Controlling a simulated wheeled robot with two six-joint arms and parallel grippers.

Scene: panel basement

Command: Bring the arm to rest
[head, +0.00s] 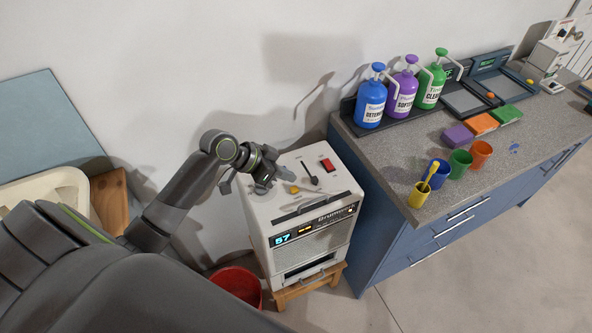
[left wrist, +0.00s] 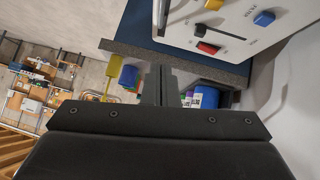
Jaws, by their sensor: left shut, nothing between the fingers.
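My left gripper (head: 282,173) hangs over the top of a white machine (head: 335,188), close to its controls and holding nothing. I cannot tell whether it touches the top. In the left wrist view its two dark fingers (left wrist: 162,86) are together with nothing between them. The left arm (head: 175,195) reaches in from the lower left, bent at the wrist. My right gripper is in neither view.
The machine's top has a red switch (head: 326,164), a black lever (head: 310,174) and a yellow knob (head: 294,189). It stands on a wooden stool (head: 283,298) by a red bucket (head: 238,284). A grey counter (head: 408,160) with bottles and cups stands right. Floor at front right is clear.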

